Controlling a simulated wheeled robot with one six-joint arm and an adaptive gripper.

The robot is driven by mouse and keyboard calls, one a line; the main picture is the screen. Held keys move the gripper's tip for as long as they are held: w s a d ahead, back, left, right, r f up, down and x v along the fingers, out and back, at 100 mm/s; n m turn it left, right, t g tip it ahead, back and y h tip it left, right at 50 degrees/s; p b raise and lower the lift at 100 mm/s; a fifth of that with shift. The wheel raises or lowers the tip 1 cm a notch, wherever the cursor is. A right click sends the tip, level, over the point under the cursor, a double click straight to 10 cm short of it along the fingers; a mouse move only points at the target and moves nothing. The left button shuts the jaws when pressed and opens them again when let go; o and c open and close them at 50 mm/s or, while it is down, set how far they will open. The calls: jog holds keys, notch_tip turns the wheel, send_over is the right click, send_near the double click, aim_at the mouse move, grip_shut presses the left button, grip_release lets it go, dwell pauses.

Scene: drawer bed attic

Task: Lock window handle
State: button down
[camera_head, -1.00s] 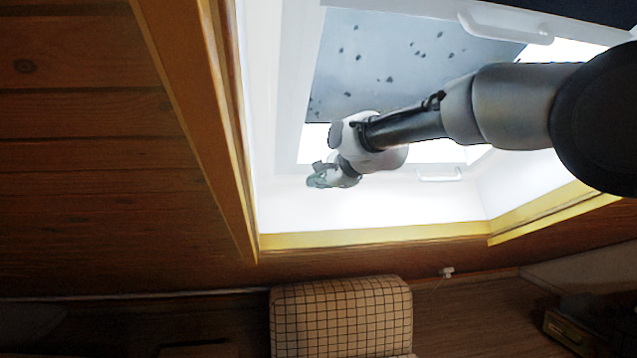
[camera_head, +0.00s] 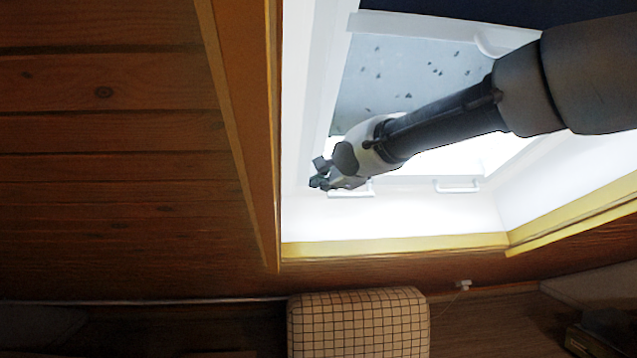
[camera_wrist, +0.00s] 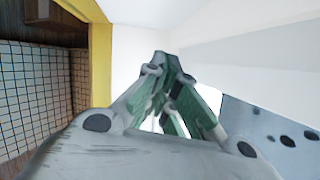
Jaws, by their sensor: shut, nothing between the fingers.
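The window sits in a white recess with a white sash frame (camera_head: 410,184) in the head view. A white window handle (camera_head: 457,185) is on the lower sash edge, right of my gripper. Another white handle (camera_head: 352,191) is on the same edge, partly hidden behind my gripper. A white bar (camera_head: 488,46) is at the top of the sash, partly covered by my arm. My gripper (camera_head: 316,181) is in front of the recess's lower left part, shut and empty. In the wrist view, my shut fingers (camera_wrist: 160,60) point at white surfaces; no handle is clear there.
Yellow trim (camera_head: 395,245) edges the recess below. Wooden planks (camera_head: 110,150) fill the left, with a wooden beam (camera_head: 240,120) beside the recess. A checked cushion (camera_head: 358,322) lies below; the wrist view shows checked fabric (camera_wrist: 30,95) at left.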

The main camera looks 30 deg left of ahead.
jog(key=shift+s+a+r, duration=0.15)
jog(key=shift+s+r, duration=0.05)
jog(key=shift+s, duration=0.6)
jog(key=d+f+n+g+h, duration=0.1)
jog(key=d+f+n+h, duration=0.1)
jog(key=d+f+n, duration=0.3)
jog(key=d+f+n+h, duration=0.2)
jog(key=f+n, duration=0.2)
jog(key=f, duration=0.3)
jog(key=d+f+n+g+h, duration=0.1)
jog(key=d+f+n+h, duration=0.15)
jog(key=d, duration=0.75)
jog(key=d+f+n+h, duration=0.2)
jog(key=d+f+n, duration=0.1)
jog(key=d, duration=0.8)
jog(key=s+d+f+n+g+h, duration=0.1)
jog(key=s+d, duration=0.2)
jog(key=d, duration=1)
jog(key=s+d+f+g+h, duration=0.15)
jog(key=s+d, duration=0.25)
jog(key=d, duration=1)
jog(key=s+d+m+t, duration=0.1)
jog(key=s+d+m, duration=0.2)
jog(key=s+d, duration=0.3)
jog(key=s+d+m+t+h, duration=0.1)
jog(key=s+d+m, duration=0.2)
jog(key=s+d, duration=0.4)
jog(key=d, duration=0.7)
jog(key=shift+d, duration=0.15)
